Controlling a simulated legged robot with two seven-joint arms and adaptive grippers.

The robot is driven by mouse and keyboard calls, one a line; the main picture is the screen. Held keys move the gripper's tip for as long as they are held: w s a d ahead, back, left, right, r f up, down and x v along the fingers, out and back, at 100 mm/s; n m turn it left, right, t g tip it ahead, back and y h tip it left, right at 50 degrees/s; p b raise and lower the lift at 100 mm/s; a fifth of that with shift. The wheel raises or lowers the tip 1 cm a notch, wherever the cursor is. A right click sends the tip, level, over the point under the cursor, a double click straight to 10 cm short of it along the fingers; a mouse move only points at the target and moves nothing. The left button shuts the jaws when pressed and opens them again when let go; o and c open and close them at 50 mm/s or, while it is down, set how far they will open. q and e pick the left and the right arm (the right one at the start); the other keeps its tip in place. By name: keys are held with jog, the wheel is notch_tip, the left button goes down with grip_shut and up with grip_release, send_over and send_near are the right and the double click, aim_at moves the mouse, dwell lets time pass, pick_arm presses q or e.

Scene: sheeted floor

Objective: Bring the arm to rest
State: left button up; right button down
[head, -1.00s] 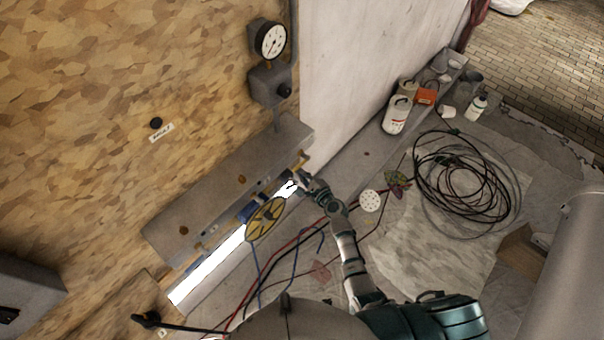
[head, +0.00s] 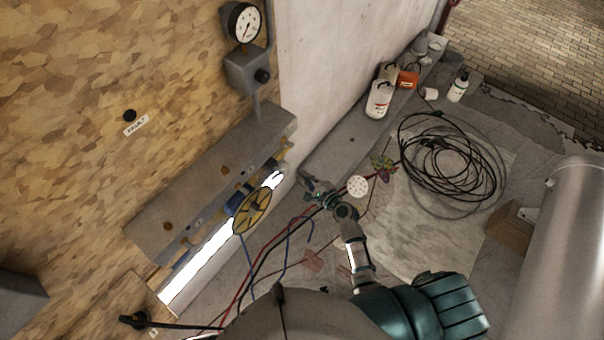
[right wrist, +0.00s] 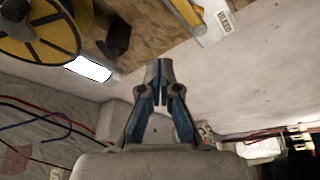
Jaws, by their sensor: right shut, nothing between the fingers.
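My right arm comes up from the bottom of the head view. Its gripper (head: 308,183) is in the air to the right of the yellow wheel (head: 252,211) and apart from it. In the right wrist view the gripper (right wrist: 160,68) shows its blue fingers together at the tips, with nothing between them. The yellow wheel (right wrist: 40,28) is at the upper left there, clear of the fingers. My left gripper is in neither view.
A grey ledge (head: 210,185) with a bright strip light (head: 205,262) under it runs along the wooden wall. A gauge (head: 243,22) hangs above. Black cable coils (head: 450,165), bottles (head: 379,98) and a large grey cylinder (head: 560,260) are at the right.

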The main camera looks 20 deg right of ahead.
jog(key=shift+d, duration=0.1)
jog(key=s+d+f+n+g+h, duration=0.1)
jog(key=s+f+n+g, duration=0.25)
jog(key=s+f, duration=0.55)
jog(key=s+f+n+g+h+b, duration=0.15)
jog(key=s+f+n, duration=0.25)
jog(key=f, duration=0.9)
jog(key=s+d+f+n+g+h, duration=0.1)
jog(key=s+f+n+g, duration=0.25)
jog(key=s+f, duration=0.55)
jog(key=s+d+f+n+g+h, duration=0.1)
jog(key=s+f+n, duration=0.5)
jog(key=s, duration=0.8)
jog(key=s+d+f+n+g+h, duration=0.1)
jog(key=s+d+f+n+g, duration=0.2)
jog(key=s+f, duration=0.6)
jog(key=s+d+n+b, duration=0.1)
jog(key=s+d+n, duration=0.1)
jog(key=s, duration=0.3)
jog(key=shift+d+f+n+g, duration=0.25)
jog(key=shift+d+n+g, duration=0.1)
jog(key=shift+n, duration=0.35)
jog(key=shift+w+h, duration=0.2)
jog(key=shift+h, duration=0.05)
